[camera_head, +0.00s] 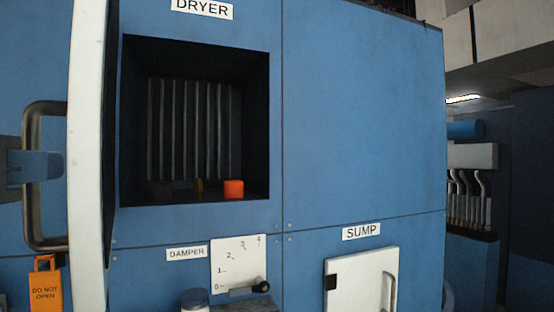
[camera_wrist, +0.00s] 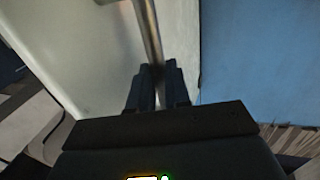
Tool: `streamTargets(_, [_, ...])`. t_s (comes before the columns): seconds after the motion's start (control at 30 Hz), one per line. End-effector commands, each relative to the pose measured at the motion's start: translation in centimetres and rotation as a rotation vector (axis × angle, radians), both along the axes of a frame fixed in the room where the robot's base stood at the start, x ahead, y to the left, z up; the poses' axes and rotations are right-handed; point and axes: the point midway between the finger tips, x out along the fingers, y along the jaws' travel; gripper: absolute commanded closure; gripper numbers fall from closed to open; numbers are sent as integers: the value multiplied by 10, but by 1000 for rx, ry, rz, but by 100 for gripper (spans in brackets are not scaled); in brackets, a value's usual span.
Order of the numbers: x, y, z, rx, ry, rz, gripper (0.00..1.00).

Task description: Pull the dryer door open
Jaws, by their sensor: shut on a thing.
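The white dryer door (camera_head: 87,150) stands swung open at the left of the dryer opening (camera_head: 195,120), seen nearly edge-on in the head view. Its dark metal bar handle (camera_head: 45,243) is on the door's outer side. In the wrist view my gripper (camera_wrist: 158,78) is shut on the handle bar (camera_wrist: 150,35), with a finger on each side. The pale door face (camera_wrist: 85,55) fills the left of that view. Inside the dark opening stand an orange cylinder (camera_head: 233,188) and a small brownish thing (camera_head: 198,188), before a ribbed back wall.
Below the opening is a damper plate (camera_head: 238,255) with its lever (camera_head: 248,290) near 0. A white sump door (camera_head: 360,283) is at lower right. An orange "DO NOT OPEN" tag (camera_head: 45,292) hangs at lower left. A blue-lidded jar (camera_head: 195,298) stands at the bottom.

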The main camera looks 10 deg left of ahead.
Motion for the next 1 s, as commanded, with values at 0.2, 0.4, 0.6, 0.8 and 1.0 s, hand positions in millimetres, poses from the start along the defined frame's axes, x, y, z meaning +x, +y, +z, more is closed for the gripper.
streamTargets(0.2, [5,6,7,5,-5,-35,100])
streamTargets(0.4, [5,7,7,6,-5,-40,100])
streamTargets(0.6, [5,7,7,5,-5,-40,100])
streamTargets(0.8, [3,8,5,4,-5,-36,64])
streamTargets(1.0, [1,8,3,2,-3,-34,62])
